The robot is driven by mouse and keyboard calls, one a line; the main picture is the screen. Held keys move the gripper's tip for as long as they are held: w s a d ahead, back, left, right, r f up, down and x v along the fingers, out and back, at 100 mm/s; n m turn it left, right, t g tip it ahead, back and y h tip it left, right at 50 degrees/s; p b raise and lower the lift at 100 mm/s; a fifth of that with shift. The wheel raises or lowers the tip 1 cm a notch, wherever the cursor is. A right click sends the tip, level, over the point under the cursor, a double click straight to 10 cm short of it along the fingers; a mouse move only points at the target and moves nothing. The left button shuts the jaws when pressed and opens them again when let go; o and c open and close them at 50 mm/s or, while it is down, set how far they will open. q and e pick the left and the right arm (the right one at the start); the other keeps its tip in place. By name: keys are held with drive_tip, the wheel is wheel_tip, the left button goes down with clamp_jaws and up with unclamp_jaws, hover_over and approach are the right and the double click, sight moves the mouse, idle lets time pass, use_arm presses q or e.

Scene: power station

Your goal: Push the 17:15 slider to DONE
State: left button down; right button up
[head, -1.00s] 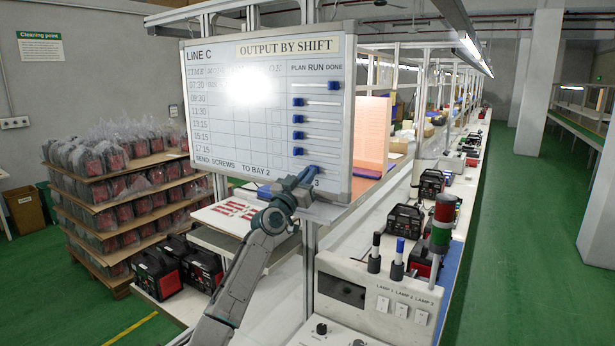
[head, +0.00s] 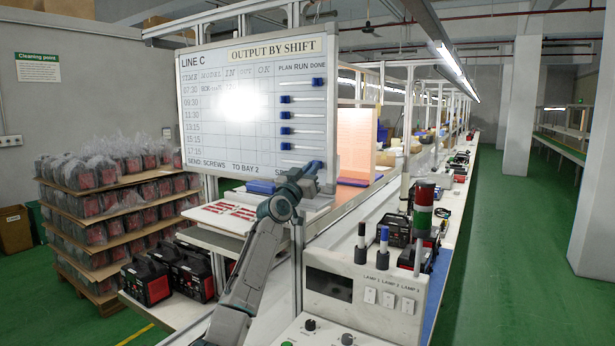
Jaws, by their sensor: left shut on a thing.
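The white shift board (head: 225,130) stands upright at centre left, with PLAN, RUN and DONE headings at its right. The 07:30 slider (head: 317,82), a blue knob, is at the DONE end of its track. The 09:30 slider (head: 286,99), 11:30 slider (head: 285,115), 13:15 slider (head: 285,130) and 15:15 slider (head: 285,146) are at the PLAN end. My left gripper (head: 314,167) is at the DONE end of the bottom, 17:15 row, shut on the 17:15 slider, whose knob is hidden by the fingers. My right gripper is out of view.
A control box (head: 365,285) with lamp switches and a red-green signal lamp (head: 424,210) stands right of my arm. A shelf with red-marked cards (head: 230,210) lies below the board. Stacked pallets (head: 110,215) stand at left; the green aisle (head: 500,240) at right is clear.

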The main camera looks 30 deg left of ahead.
use_arm(q)
drive_tip(key=shift+f, duration=0.2)
drive_tip(key=c, duration=1.6)
unclamp_jaws()
drive_tip(key=shift+d, duration=0.1)
drive_tip(key=shift+o, duration=0.5)
drive_tip(key=shift+d+r, duration=0.15)
drive_tip(key=shift+r, duration=0.05)
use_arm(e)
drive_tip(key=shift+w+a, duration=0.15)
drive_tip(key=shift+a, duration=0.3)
